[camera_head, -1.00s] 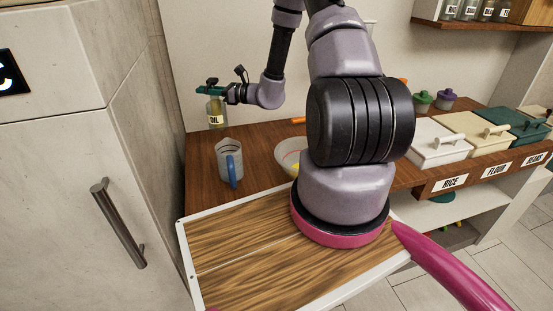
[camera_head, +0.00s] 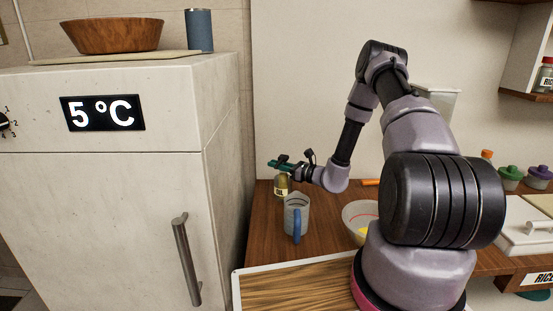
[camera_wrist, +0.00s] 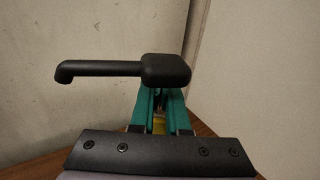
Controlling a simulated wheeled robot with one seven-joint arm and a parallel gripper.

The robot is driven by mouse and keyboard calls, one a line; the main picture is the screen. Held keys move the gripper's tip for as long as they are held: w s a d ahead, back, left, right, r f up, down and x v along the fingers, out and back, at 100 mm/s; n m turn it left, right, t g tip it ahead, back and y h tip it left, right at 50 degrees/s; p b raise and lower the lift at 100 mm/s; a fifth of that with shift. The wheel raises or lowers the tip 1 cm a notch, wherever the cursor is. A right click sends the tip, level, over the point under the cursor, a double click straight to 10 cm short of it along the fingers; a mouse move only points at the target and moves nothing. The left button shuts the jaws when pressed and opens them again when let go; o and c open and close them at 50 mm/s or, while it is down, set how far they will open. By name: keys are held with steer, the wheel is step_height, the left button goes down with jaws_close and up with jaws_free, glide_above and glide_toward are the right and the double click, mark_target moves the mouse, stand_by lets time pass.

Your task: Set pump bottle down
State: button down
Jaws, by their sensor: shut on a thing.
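The pump bottle (camera_head: 282,185) is a small yellowish oil bottle with a label and a black pump top. My gripper (camera_head: 281,164) has teal fingers and is shut on it near its top. The bottle looks upright at the back left of the wooden counter (camera_head: 325,239), behind the jug. I cannot tell whether its base touches the counter. In the wrist view, the black pump head (camera_wrist: 165,70) with its spout pointing left stands above my teal fingers. A little yellow shows between them; the rest of the bottle is hidden.
A clear jug (camera_head: 297,215) with a blue handle stands just in front of the bottle. A bowl (camera_head: 356,216) with something yellow is to its right, partly behind my arm. The tall fridge (camera_head: 110,220) borders the counter on the left. A white lidded container (camera_head: 525,234) is at right.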

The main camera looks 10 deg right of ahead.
steer(key=shift+f, duration=0.6)
steer(key=c, duration=0.9)
jaws_free()
steer(key=shift+f, duration=0.1)
